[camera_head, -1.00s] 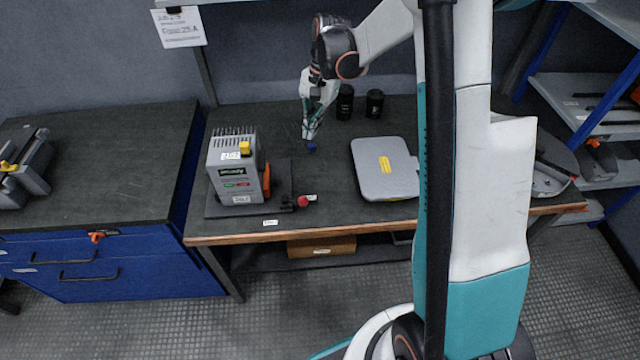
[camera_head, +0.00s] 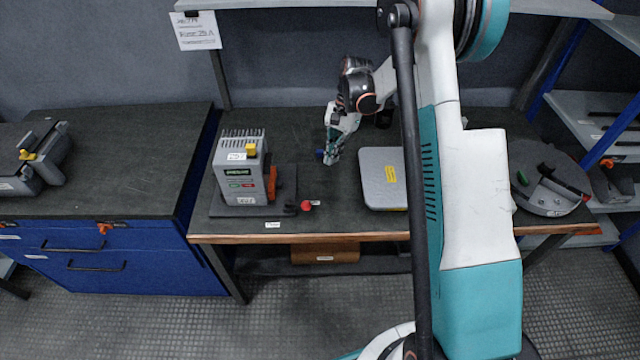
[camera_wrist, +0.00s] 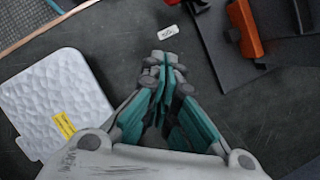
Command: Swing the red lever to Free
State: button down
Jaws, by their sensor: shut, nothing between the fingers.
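A grey unit (camera_head: 240,172) with black fins and a yellow block on top stands on a dark base plate (camera_head: 285,182). An orange-red handle (camera_head: 272,184) is on its right side; it also shows in the wrist view (camera_wrist: 244,28). A red knob (camera_head: 306,206) sits at the end of a short dark bar at the plate's front right corner, beside a small white label. I cannot read a Free marking. My gripper (camera_head: 332,160) is shut and empty, pointing down over the bench behind and right of the red knob. Its closed fingers fill the middle of the wrist view (camera_wrist: 165,62).
A light grey panel with a yellow label (camera_head: 378,187) lies right of my gripper. A small blue object (camera_head: 320,153) is beside the fingers. A round grey device (camera_head: 548,180) stands at the far right. The bench between the base plate and the panel is mostly clear.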

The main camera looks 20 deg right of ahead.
aim_at(299, 204)
jog(key=b+x, duration=0.3)
jog(key=x, duration=0.7)
jog(key=s+a, duration=0.1)
jog(key=s+a+b, duration=0.1)
jog(key=shift+a, duration=0.35)
jog(key=shift+s+a, duration=0.15)
jog(key=shift+a, duration=0.15)
jog(key=shift+a, duration=0.1)
